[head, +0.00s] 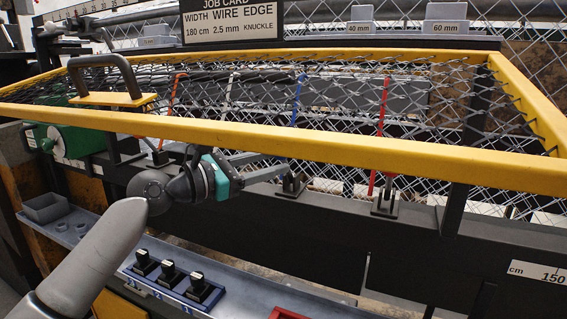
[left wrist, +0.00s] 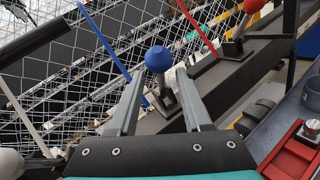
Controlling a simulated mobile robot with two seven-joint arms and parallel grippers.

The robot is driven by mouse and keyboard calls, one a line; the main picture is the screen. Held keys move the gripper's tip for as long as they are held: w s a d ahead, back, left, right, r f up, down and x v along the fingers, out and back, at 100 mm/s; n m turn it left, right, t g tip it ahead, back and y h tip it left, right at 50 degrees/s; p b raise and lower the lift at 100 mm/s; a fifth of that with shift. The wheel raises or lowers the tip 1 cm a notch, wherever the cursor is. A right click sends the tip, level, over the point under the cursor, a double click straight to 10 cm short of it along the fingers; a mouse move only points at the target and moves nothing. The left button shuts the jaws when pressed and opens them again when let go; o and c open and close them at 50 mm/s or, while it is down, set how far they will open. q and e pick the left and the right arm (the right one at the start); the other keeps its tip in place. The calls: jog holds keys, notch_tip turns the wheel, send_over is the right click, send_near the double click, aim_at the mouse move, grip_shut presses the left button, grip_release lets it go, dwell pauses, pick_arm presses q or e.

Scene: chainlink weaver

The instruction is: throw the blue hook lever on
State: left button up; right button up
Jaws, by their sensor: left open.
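The blue hook lever has a round blue knob (left wrist: 158,59) on a short grey stem above a dark bracket. In the left wrist view the knob shows between and just beyond the two fingertips, with a gap on each side. In the head view its bracket (head: 291,187) sits on the dark beam, and its knob is hidden by the fingers or the yellow rail. A thin blue rod (head: 298,100) rises behind it, leaning against the mesh. My left gripper (head: 283,165) is open and empty, reaching right under the yellow rail; its fingers also show in the left wrist view (left wrist: 159,78). My right gripper is out of view.
A red-knobbed lever (left wrist: 253,6) stands on the same beam to the right, with a red rod (head: 380,130) behind it. The yellow guard rail (head: 300,143) runs close above my gripper. Black switches (head: 168,269) and a red block (head: 289,314) are on the shelf below.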

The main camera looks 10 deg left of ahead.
pick_arm(q)
jog(key=shift+b+x, duration=0.35)
jog(key=shift+x, duration=1.5)
grip_shut()
jog(key=shift+r, duration=0.2)
